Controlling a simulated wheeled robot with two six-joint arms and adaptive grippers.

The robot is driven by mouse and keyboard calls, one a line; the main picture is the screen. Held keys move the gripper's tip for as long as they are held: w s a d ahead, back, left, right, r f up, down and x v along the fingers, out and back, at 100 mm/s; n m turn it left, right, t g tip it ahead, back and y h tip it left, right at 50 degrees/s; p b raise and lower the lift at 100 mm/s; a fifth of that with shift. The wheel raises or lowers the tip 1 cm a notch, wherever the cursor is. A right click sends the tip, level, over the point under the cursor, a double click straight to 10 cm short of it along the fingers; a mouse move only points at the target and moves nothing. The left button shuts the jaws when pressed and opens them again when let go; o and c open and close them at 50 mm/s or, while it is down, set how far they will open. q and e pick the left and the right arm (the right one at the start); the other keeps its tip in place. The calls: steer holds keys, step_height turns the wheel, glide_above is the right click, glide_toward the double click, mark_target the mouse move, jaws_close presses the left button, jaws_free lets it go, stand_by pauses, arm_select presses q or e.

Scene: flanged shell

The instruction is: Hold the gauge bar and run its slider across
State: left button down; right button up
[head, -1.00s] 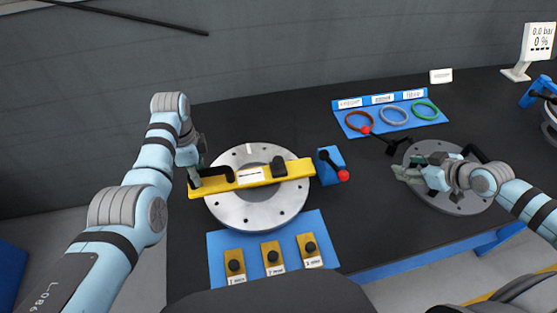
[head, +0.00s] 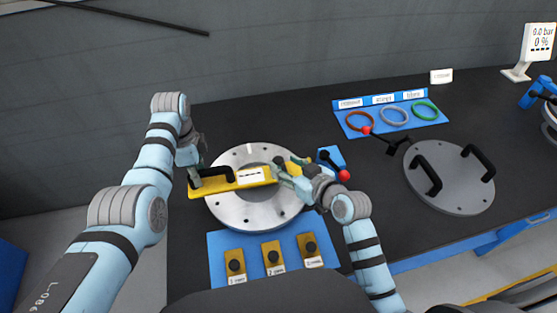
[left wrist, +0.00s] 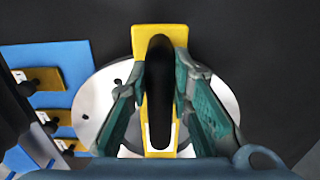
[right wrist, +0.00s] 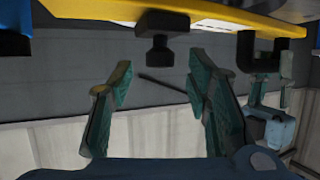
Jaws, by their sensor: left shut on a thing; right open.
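The yellow gauge bar (head: 255,177) lies across the round steel flange (head: 248,211). My left gripper (head: 195,170) is shut on the black handle at the bar's left end; the left wrist view shows this handle (left wrist: 159,90) between its fingers. My right gripper (head: 290,172) is open at the bar's right end. The black slider (right wrist: 157,48) hangs in front of the gap between the right fingertips (right wrist: 160,68) in the right wrist view. The right gripper hides the slider in the head view.
A blue mat (head: 219,250) with several yellow blocks lies in front of the flange. A blue stand with a red-knobbed lever (head: 343,175) is close to my right gripper. A grey cover with two black handles (head: 449,180) and a blue ring tray (head: 420,121) lie to the right.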

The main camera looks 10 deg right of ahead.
mark_target(282, 163)
steer(key=x, duration=0.4)
steer(key=shift+w+a+f, duration=0.1)
steer(key=shift+w+a, duration=0.05)
steer(key=shift+w, duration=0.1)
jaws_close()
